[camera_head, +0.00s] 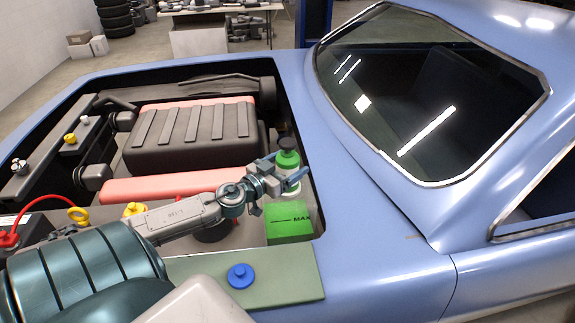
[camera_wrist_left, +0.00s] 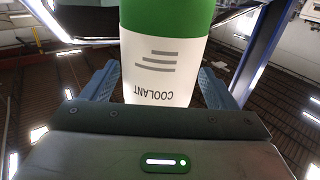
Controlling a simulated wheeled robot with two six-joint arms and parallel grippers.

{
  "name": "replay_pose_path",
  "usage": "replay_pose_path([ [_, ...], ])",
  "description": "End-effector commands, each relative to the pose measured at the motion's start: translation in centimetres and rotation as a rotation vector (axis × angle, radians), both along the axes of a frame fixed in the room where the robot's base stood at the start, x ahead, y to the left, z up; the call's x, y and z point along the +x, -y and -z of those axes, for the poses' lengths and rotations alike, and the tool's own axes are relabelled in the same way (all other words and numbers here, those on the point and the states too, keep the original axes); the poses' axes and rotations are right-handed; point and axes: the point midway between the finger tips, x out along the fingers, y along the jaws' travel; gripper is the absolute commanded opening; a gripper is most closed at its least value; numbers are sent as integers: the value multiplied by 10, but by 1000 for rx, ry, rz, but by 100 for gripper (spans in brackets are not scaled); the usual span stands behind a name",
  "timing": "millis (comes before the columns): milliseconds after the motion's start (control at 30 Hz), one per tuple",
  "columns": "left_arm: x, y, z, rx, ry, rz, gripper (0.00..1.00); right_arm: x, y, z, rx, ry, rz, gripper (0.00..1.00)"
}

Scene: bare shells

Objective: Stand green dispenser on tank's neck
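The green dispenser (camera_head: 289,160) is a green bottle with a black top and a white label. It stands about upright above the back of the green tank (camera_head: 289,224), marked MAX. My left gripper (camera_head: 284,172) has its fingers on both sides of the bottle, closed on it. In the left wrist view the bottle (camera_wrist_left: 158,60) fills the space between the fingers, its COOLANT label upside down in the picture. The tank's neck is not visible, so I cannot tell whether the bottle touches it. My right gripper is not in view.
A blue cap (camera_head: 240,276) lies on a grey-green mat (camera_head: 295,289) on the car's near edge. The engine block (camera_head: 190,135) and yellow caps (camera_head: 78,214) are left of the bottle. The blue car body (camera_head: 370,240) borders the bay on the right.

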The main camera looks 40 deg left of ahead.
Motion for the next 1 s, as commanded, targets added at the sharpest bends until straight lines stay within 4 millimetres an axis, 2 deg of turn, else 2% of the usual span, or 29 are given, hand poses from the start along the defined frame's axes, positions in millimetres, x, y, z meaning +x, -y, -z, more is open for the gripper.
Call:
replay_pose_path([
  [133,0,0,0,0,0,0,80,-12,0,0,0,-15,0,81],
  [300,0,0,-4,0,1,0,80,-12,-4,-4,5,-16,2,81],
  [367,-3,-1,-1,4,-2,0,80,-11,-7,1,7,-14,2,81],
  [700,-31,0,2,8,-4,5,80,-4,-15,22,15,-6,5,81],
  [1000,-64,-2,-3,4,-6,4,80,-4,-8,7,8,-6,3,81],
])
